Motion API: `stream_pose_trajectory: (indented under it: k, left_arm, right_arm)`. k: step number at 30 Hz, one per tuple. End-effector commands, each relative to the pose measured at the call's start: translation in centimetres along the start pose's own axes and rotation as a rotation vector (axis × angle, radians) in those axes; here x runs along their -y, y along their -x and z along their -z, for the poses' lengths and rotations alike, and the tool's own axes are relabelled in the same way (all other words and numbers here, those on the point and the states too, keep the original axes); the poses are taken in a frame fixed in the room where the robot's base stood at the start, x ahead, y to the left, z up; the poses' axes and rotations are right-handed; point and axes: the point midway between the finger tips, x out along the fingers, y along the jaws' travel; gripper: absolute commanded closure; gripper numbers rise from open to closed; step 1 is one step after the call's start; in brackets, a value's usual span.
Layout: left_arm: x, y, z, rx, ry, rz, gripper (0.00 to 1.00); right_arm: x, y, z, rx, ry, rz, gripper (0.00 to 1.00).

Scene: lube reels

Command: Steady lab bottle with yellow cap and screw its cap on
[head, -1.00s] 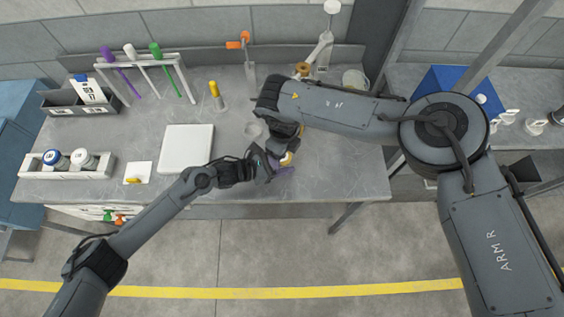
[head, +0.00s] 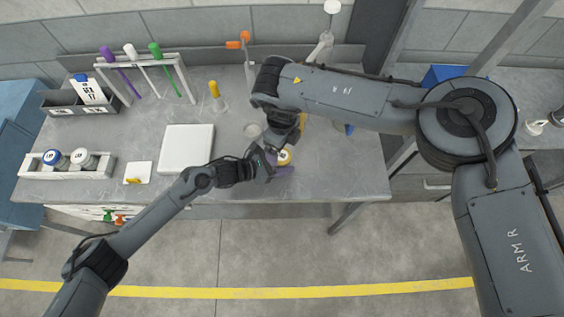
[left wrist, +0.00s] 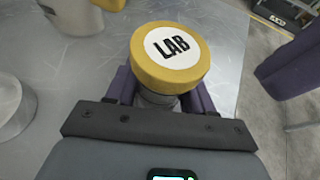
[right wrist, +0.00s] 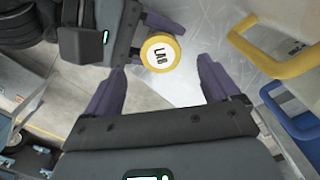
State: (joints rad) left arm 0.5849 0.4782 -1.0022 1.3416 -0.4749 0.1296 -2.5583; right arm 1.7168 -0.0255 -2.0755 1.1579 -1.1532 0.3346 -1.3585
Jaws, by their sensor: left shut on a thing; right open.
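The lab bottle's yellow cap (head: 284,156) with a white LAB label shows near the front edge of the table. In the left wrist view the cap (left wrist: 170,58) sits on top of the bottle (left wrist: 157,98), whose body is mostly hidden below it. My left gripper (left wrist: 160,90) is shut on the bottle beneath the cap, with purple fingers on both sides. In the right wrist view the cap (right wrist: 160,52) lies beyond the fingertips of my right gripper (right wrist: 160,68), which is open and empty. Whether the cap is threaded tight cannot be told.
A white square plate (head: 186,149) lies left of the bottle. A round grey dish (head: 252,130) stands close behind my left gripper. A yellow-handled container (right wrist: 270,50) is near my right gripper. A rack with purple, white and green tools (head: 140,62) stands at the back left.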

Motion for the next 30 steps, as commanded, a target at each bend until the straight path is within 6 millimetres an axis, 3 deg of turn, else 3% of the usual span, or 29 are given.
stream_pose_trajectory:
  k: [5, 11, 18, 22, 30]
  left_arm:
    - [0.0, 0.0, 0.0, 0.000, 0.000, 0.001, 1.00]
    - [0.0, 0.0, 0.0, 0.000, 0.000, 0.001, 1.00]
    - [0.0, 0.0, 0.0, 0.000, 0.000, 0.001, 1.00]
    - [0.0, 0.0, 0.0, 0.000, 0.000, 0.001, 1.00]
    - [0.0, 0.0, 0.0, 0.000, 0.000, 0.001, 1.00]
  right_arm:
    - [0.0, 0.0, 0.1, -0.003, 0.083, -0.002, 0.11]
    - [-0.4, 0.2, 0.4, -0.012, 0.329, -0.016, 0.11]
    - [-0.3, 2.2, 0.3, -0.009, 0.583, -0.015, 0.11]
    - [0.0, 3.3, 0.1, -0.002, 0.588, -0.001, 0.11]
    - [0.1, 3.5, 0.0, -0.001, 0.586, 0.002, 0.11]
